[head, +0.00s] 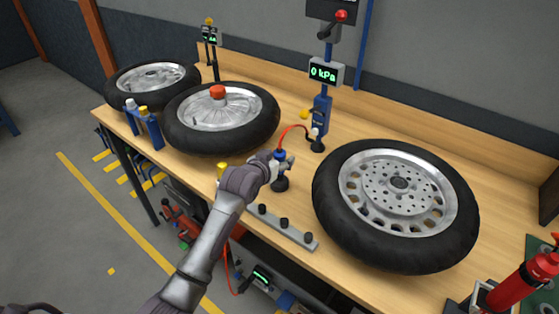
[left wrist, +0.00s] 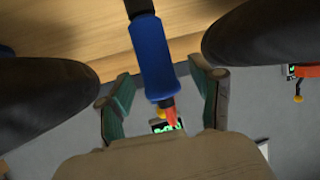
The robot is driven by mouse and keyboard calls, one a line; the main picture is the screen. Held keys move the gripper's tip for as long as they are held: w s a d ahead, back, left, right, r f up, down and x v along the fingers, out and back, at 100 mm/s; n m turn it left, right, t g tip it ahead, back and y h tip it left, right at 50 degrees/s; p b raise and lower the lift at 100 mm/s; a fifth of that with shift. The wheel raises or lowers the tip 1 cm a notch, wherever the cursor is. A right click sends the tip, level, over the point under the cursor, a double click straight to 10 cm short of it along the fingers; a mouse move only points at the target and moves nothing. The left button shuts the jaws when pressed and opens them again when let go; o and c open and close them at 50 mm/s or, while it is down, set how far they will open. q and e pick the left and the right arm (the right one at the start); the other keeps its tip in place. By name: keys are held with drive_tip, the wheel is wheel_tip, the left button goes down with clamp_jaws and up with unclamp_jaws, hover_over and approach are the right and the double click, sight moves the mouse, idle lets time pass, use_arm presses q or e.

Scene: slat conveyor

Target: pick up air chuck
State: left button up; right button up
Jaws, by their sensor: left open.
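The air chuck shows in the left wrist view as a blue body (left wrist: 154,62) with a dark end at the top and a red end at the bottom. It lies between the two fingers of my left gripper (left wrist: 161,98), which is open, with a gap visible on each side. In the head view my left gripper (head: 283,166) is over the bench, around the small blue part of the air chuck (head: 280,155). A red hose (head: 291,131) curves from there to the blue post. My right gripper is not in view.
A black tyre with a silver wheel (head: 398,184) lies close on the right, and another with a red cap (head: 220,108) lies on the left. A grey strip with dark knobs (head: 282,227) is at the bench's front edge. The blue post carries a 0 kPa display (head: 323,74).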

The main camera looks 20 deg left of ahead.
use_arm(q)
drive_tip(key=shift+w+d+f, duration=0.15)
drive_tip(key=shift+w+f, duration=0.15)
drive_tip(key=shift+w, duration=0.3)
drive_tip(key=shift+c, duration=0.3)
